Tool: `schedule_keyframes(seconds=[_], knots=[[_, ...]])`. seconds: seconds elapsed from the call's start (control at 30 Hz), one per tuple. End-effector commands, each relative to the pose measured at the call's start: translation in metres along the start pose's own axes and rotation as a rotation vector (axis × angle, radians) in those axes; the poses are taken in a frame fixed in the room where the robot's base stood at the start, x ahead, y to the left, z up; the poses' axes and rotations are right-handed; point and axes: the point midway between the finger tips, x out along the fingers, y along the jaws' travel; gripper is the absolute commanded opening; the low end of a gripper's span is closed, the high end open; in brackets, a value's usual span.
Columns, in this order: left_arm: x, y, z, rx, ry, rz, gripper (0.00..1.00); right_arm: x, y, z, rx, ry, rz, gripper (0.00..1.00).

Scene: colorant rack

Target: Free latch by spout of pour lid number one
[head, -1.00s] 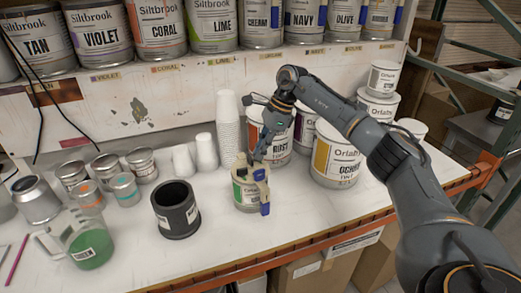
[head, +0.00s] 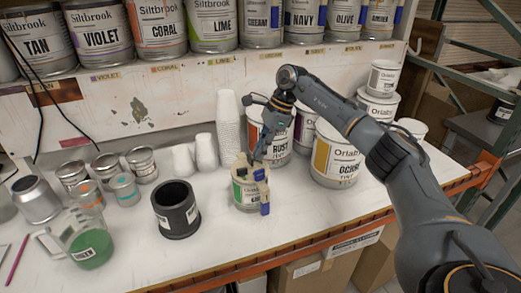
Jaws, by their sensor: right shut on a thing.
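A small paint can (head: 247,196) with a green-banded label stands upright near the front of the bench. A cream pour lid (head: 240,170) sits on top of it. My right gripper (head: 258,158) reaches down from behind onto the top of the lid. Its fingers are shut on a latch at the lid's upper edge; the exact contact is small and partly hidden. The spout is hard to make out. My left gripper is not in view.
A black cylindrical pot (head: 176,210) stands left of the can. Stacked white cups (head: 229,122) stand behind it. Large Rust (head: 279,147) and Ochre (head: 335,160) cans stand behind and right. A green-filled jug (head: 87,243) is at far left. The bench front edge is close.

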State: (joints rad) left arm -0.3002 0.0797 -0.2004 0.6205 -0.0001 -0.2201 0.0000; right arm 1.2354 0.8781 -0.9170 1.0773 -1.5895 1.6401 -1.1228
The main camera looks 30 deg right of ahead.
Motion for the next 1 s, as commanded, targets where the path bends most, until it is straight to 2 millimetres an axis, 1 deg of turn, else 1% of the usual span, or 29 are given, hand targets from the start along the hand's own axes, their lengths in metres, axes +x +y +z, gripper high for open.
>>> schedule_keyframes(seconds=[0.6, 0.63, 0.67, 0.7, 1.0], knots=[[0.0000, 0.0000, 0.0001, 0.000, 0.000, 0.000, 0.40, 0.0000, 0.0000, 0.0001, -0.001, 0.000, 0.000, 0.00], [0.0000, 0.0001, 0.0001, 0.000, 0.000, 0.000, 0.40, 0.0000, 0.0000, 0.0001, -0.001, 0.000, 0.000, 0.10], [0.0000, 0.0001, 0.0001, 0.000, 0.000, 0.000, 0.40, 0.0000, 0.0000, 0.0001, -0.001, 0.000, 0.000, 0.16], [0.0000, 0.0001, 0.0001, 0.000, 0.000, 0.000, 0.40, 0.0000, 0.0000, 0.0001, -0.001, 0.000, 0.000, 0.18], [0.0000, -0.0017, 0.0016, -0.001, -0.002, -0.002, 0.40, -0.0016, -0.0001, 0.0001, -0.001, 0.000, 0.000, 0.18]])
